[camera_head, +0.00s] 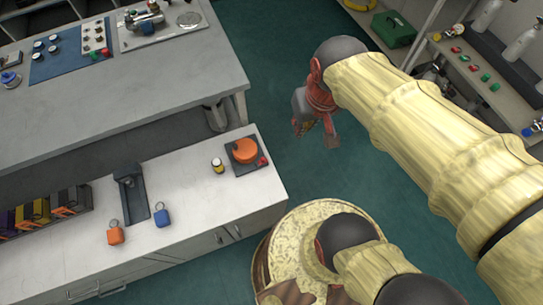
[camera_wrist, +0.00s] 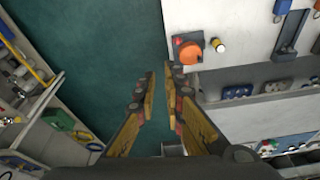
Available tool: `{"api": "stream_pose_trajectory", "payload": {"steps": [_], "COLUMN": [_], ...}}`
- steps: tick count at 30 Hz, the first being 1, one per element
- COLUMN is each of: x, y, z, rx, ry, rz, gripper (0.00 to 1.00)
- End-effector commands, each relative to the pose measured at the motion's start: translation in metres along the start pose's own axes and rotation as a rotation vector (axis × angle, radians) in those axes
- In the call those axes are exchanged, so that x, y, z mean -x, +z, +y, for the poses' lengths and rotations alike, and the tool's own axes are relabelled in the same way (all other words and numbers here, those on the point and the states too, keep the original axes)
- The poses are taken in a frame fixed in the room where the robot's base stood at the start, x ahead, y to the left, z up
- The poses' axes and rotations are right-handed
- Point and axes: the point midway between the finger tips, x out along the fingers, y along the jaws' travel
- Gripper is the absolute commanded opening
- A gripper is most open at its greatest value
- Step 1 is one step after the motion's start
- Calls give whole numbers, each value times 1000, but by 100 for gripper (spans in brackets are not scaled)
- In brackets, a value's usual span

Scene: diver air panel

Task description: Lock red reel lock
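An orange reel (camera_head: 245,150) sits on a dark square base near the right end of the low white counter. A small red knob (camera_head: 263,161), which looks like the reel lock, is at the base's right corner. In the wrist view the orange reel (camera_wrist: 190,52) and the red part (camera_wrist: 179,40) lie at upper right, beyond the fingertips. My gripper (camera_head: 316,137) hangs over the green floor, right of the counter and apart from the reel. In the wrist view my gripper (camera_wrist: 160,76) is open, with an empty gap between its fingers.
A small yellow-black cylinder (camera_head: 217,165) stands left of the reel. A dark stand (camera_head: 132,192) and orange (camera_head: 115,235) and blue (camera_head: 161,217) tags lie farther left. A higher grey bench (camera_head: 150,90) is behind. Shelves with cylinders (camera_head: 520,45) stand at right; green floor lies between.

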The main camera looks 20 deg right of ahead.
Motion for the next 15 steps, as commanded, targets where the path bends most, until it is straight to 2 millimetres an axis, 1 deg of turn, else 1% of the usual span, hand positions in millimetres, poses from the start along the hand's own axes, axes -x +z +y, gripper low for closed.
{"api": "stream_pose_trajectory", "payload": {"steps": [1, 4, 8, 9, 11, 12, 14, 15], "x": [-21, -54, -99, -114, -137, -153, -178, -195], "y": [-1, -5, -11, -13, -15, -16, -17, -16], "z": [5, 13, 22, 24, 28, 31, 34, 37], "rx": [-33, -102, -222, -265, -334, -384, -462, -517], "ry": [-2, -14, -34, -41, -50, -57, -65, -69], "rz": [-56, -140, -240, -269, -311, -338, -378, -404], "gripper": [6, 0, 0, 0, 0, 0, 0, 0]}}
